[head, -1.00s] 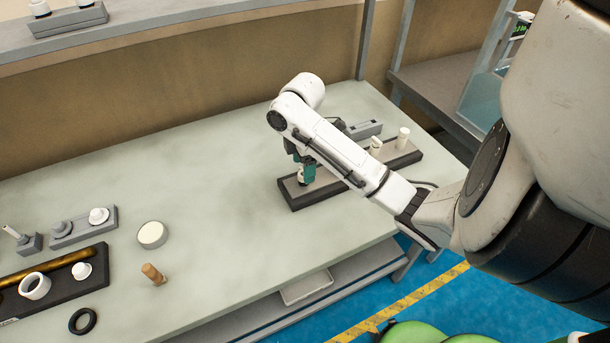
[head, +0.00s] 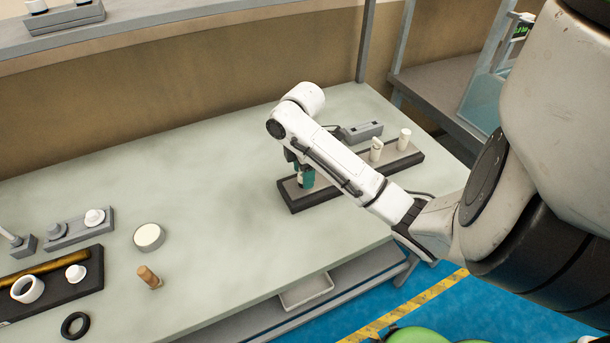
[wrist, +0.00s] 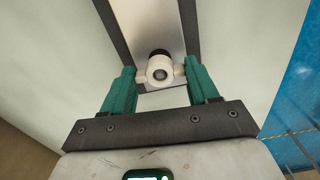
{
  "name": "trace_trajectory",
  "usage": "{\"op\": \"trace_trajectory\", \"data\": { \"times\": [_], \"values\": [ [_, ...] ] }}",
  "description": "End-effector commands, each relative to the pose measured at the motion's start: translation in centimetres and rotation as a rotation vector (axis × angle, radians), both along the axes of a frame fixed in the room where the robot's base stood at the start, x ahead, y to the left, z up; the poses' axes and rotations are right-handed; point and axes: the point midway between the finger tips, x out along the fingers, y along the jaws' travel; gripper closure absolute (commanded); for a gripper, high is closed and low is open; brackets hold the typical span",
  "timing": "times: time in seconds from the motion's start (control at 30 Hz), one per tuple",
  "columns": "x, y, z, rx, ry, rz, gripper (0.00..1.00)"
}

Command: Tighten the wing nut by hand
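The wing nut (wrist: 160,70) is white with a round hub and two side wings. In the wrist view it sits around a dark stud on a pale-topped, dark-edged base (wrist: 150,22). My gripper (wrist: 161,72) has green fingers set wide apart, one beside each wing. The wing tips lie close to the inner faces; I cannot make out contact. In the head view my gripper (head: 305,180) points down at the left part of the base (head: 341,184), and the nut is hidden there behind the fingers and arm.
Two white upright parts (head: 376,149) (head: 404,139) stand on the base's right part, with a grey block (head: 362,131) behind. At left are a dark tray (head: 88,284), a white-topped disc (head: 149,237), a wooden peg (head: 149,277) and a black ring (head: 75,325). The table's middle is clear.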

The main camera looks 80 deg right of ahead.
Motion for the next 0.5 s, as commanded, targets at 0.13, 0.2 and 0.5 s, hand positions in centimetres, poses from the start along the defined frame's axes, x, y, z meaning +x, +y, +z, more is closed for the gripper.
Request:
{"op": "trace_trajectory", "data": {
  "times": [0.13,0.2,0.5],
  "values": [
    [-0.01,0.0,0.0,0.001,0.001,0.0,0.61],
    [-0.01,0.0,0.0,0.001,0.001,0.0,0.68],
    [0.02,0.1,0.2,0.003,0.001,-0.115,0.69]
  ]
}}
